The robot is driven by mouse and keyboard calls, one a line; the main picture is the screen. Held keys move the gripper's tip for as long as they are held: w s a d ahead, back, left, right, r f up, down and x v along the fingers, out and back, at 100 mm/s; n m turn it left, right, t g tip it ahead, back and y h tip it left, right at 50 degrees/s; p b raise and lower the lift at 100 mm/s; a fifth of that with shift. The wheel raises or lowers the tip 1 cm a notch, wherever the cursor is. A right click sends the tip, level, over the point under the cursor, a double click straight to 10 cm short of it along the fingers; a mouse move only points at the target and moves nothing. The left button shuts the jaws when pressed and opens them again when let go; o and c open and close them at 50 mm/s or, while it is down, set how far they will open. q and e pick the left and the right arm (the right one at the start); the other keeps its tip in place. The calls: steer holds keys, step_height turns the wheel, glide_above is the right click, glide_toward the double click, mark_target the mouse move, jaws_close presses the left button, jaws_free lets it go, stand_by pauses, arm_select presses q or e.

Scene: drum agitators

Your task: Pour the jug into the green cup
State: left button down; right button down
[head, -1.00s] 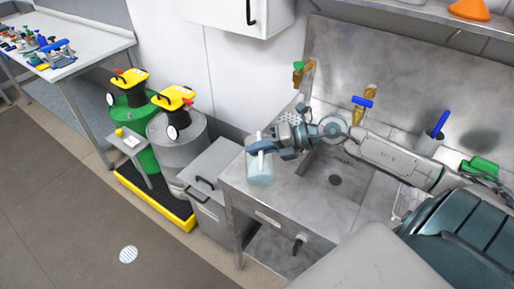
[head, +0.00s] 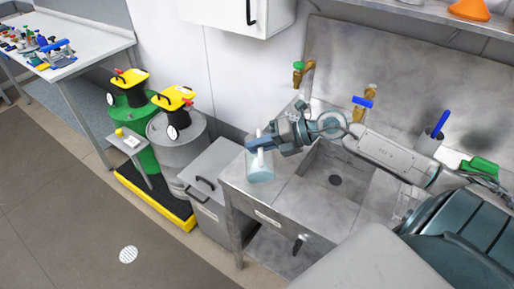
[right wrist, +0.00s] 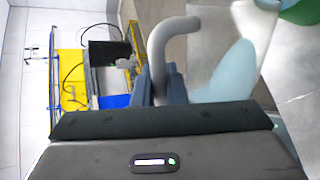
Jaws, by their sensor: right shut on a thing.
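The jug (head: 260,171) is clear, with pale blue liquid in it and a whitish handle. It is near upright at the left end of the steel sink counter; I cannot tell whether its base touches the counter. My right gripper (head: 259,146) is shut on the jug's handle. In the right wrist view the grey handle (right wrist: 160,50) rises between the fingers, with the jug's pale blue liquid (right wrist: 225,75) to the right. A green rounded thing (right wrist: 303,10) is cut off at the top right there; I cannot tell whether it is the green cup. My left gripper is out of view.
The sink basin (head: 332,201) lies to the right of the jug, under brass taps (head: 363,104). A grey bin (head: 210,205) stands left of the counter. Further left are a green drum (head: 146,158) and a grey drum (head: 190,150) with yellow tops.

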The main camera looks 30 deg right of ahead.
mark_target(258, 134)
steer(key=shift+w+d+r+m+g, duration=0.3)
steer(key=shift+w+d+r, duration=0.15)
steer(key=shift+w, duration=0.25)
stand_by(1.1)
steer(key=shift+w+d+r+m+y, duration=0.2)
steer(key=shift+w+r+m+y, duration=0.1)
steer(key=shift+w, duration=0.15)
stand_by(0.8)
